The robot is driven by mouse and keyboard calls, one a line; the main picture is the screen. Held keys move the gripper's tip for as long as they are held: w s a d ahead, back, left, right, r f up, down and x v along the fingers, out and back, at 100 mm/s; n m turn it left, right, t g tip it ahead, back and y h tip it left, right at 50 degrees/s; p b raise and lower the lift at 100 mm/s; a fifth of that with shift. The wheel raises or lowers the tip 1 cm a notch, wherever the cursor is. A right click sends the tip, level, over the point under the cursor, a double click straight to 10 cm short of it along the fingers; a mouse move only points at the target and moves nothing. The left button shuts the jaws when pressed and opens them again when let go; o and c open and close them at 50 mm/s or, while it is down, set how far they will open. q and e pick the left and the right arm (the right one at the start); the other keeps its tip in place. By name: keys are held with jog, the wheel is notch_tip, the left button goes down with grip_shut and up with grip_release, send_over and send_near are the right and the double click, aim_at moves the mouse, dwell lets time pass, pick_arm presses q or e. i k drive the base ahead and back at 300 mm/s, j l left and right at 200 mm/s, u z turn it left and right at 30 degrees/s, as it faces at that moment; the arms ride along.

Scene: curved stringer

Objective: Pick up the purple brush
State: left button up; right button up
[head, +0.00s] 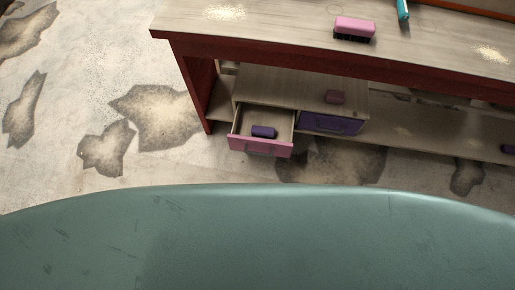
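A small dark purple object (263,131) lies in the open pink-fronted drawer (260,148) under the workbench; it may be the purple brush, but no bristles can be made out. Another small purple item (508,149) is cut by the right edge, on the lower shelf; its kind cannot be told. A pink brush (354,27) with dark bristles lies on the bench top. Neither of my grippers shows in the head view.
The red-framed workbench (250,22) spans the upper right, with a teal object (402,10) on top. A closed purple drawer (331,124) is beside the open one. Patchy floor (60,120) at left is clear.

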aim_at(258, 130)
jog(key=z, duration=1.1)
jog(key=u, duration=1.05)
jog(key=j+z, duration=0.4)
jog(key=i+j+z, duration=0.1)
jog(key=j+z, duration=0.15)
jog(key=z, duration=0.15)
